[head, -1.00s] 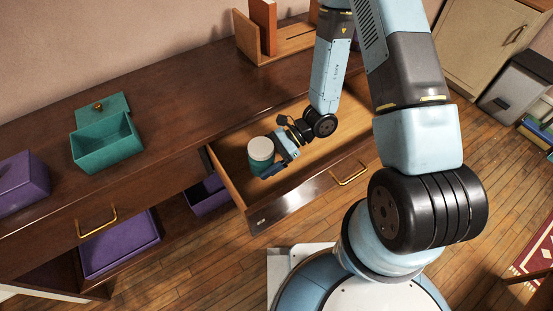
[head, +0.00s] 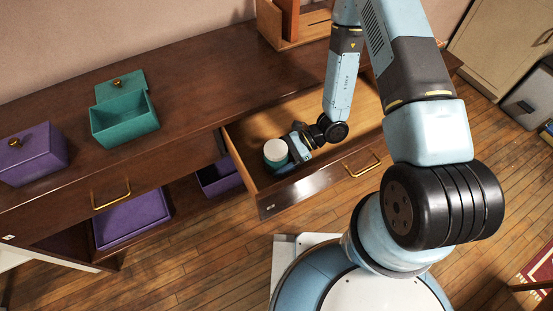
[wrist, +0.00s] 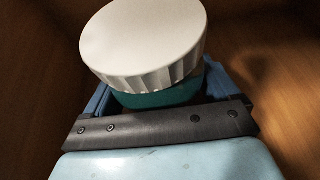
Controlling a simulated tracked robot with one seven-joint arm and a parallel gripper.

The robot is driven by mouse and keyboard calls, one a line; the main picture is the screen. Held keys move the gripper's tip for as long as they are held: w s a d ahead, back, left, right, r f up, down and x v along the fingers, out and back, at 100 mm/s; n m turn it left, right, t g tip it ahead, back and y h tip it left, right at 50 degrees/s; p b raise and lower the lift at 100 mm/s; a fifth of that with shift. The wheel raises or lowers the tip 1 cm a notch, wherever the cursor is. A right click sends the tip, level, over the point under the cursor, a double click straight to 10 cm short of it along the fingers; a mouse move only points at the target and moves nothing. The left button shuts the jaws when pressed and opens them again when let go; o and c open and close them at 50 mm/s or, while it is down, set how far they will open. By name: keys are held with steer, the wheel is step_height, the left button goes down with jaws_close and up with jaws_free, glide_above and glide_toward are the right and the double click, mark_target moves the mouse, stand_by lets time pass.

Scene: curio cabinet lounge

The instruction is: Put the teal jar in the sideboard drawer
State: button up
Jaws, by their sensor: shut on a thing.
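The teal jar (head: 275,154) has a white ribbed lid and is inside the open sideboard drawer (head: 303,191), near its left end. My gripper (head: 284,161) is shut on the jar, coming at it from the right, low in the drawer. In the wrist view the jar's white lid (wrist: 145,45) and a strip of its teal body (wrist: 160,95) show between the blue fingers. The lid looks tilted in that view. I cannot tell whether the jar's base touches the drawer floor.
On the sideboard top (head: 190,75) stand an open teal box (head: 124,120), its lid (head: 120,86) behind it, a purple box (head: 33,155) and a wooden holder (head: 300,33). Purple boxes (head: 133,220) sit below. The drawer's right part is largely bare.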

steer(key=o, duration=1)
